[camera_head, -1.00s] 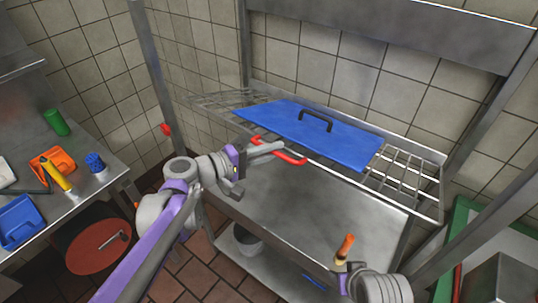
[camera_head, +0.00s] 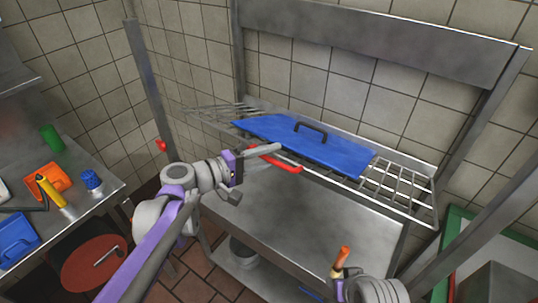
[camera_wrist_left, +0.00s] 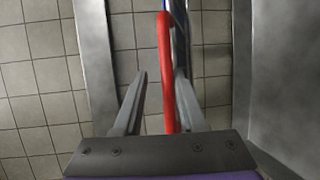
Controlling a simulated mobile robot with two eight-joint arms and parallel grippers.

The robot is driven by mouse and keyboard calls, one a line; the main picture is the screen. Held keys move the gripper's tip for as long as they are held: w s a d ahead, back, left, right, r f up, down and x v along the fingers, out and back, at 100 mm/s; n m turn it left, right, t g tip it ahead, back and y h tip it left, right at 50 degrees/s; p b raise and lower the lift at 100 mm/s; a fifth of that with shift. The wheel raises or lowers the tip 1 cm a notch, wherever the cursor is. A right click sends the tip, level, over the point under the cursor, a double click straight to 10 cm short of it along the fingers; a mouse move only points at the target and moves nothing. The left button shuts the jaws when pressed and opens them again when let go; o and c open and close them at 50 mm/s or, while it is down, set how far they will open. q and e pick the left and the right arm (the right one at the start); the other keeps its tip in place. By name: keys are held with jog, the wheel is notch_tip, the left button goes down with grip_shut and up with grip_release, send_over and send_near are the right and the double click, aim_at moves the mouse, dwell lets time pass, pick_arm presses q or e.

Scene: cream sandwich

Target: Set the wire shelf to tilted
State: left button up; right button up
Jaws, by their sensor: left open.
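The wire shelf (camera_head: 408,195) spans the steel frame above a bench. Its slope is hard to judge from this angle. A red handle (camera_head: 288,167) sits on its front edge, left of the middle. My left gripper (camera_head: 270,152) is at this handle. In the left wrist view, the open fingers (camera_wrist_left: 160,80) have the red handle (camera_wrist_left: 165,65) between them, nearer the right finger; contact is not clear. My right arm shows at the bottom right, its fingers not clearly visible.
A blue board (camera_head: 290,140) with a black grip lies on the shelf. The steel bench top (camera_head: 320,215) beneath is mostly clear. An orange-tipped item (camera_head: 343,257) is near my right wrist. A side table (camera_head: 85,210) at left holds several coloured items.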

pick_arm(q)
jog(key=v, duration=1)
jog(key=shift+s+a+b, duration=0.25)
jog(key=shift+a+b, duration=0.05)
jog(key=s+f+m+g+y, duration=0.3)
jog(key=s+f+y, duration=0.3)
jog(key=s+f, duration=0.55)
jog(key=s+a+f+m+y, duration=0.4)
jog(key=s+a+f+y, duration=0.2)
jog(key=a+f+y, duration=0.2)
jog(key=shift+s+a+f, duration=0.3)
jog(key=shift+a+f, duration=0.6)
jog(key=shift+f, duration=0.05)
jog(key=shift+d, duration=0.1)
dwell(1.3)
